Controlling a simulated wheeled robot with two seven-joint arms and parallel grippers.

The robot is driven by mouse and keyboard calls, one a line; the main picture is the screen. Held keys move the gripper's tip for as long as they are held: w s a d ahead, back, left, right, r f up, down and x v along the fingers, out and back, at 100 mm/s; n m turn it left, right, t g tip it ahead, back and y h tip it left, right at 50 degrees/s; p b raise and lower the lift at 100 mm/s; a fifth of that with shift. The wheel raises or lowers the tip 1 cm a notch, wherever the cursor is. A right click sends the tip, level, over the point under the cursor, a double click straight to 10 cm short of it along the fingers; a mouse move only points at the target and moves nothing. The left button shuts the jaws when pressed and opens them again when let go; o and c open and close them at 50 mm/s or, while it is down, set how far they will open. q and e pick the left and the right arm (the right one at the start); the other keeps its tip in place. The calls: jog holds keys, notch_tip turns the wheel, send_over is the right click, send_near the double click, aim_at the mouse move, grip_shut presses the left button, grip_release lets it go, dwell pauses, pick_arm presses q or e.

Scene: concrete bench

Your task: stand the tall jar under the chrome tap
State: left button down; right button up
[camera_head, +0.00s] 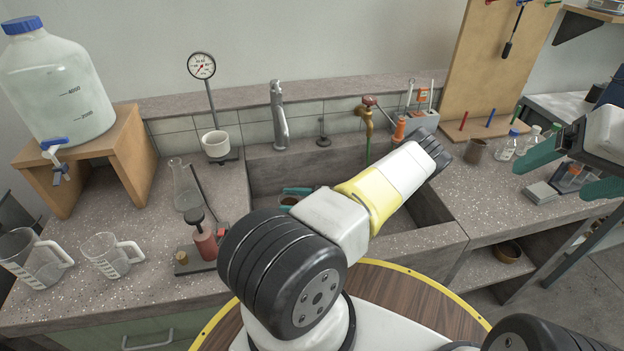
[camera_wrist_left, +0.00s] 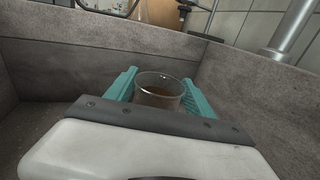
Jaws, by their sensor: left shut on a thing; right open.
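My left gripper (camera_head: 290,196) is down inside the sink, partly hidden behind my own arm. Its teal fingers are shut on a glass jar (camera_wrist_left: 160,88), which looks brownish inside. In the wrist view the jar is between the fingers with its open rim up; its lower part is hidden, so its full height and whether it touches the sink floor cannot be told. Its rim also shows in the head view (camera_head: 288,201). The chrome tap (camera_head: 279,118) stands behind the sink, beyond the jar. My right gripper (camera_head: 553,181) is open and empty above the right bench.
A brass tap (camera_head: 368,130) is further right behind the sink (camera_head: 262,172). A brown pot (camera_head: 476,150) and small bottles stand on the right bench. A flask (camera_head: 186,188), a red burner-like stand (camera_head: 205,243) and measuring jugs (camera_head: 108,256) are left of the sink.

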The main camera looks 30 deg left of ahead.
pick_arm(q)
jog(key=shift+f, duration=0.25)
jog(key=shift+c, duration=1.8)
grip_release()
jog(key=shift+w+d+r, duration=0.1)
jog(key=shift+d, duration=0.2)
jog(key=v, duration=1.1)
jog(key=shift+d, duration=0.2)
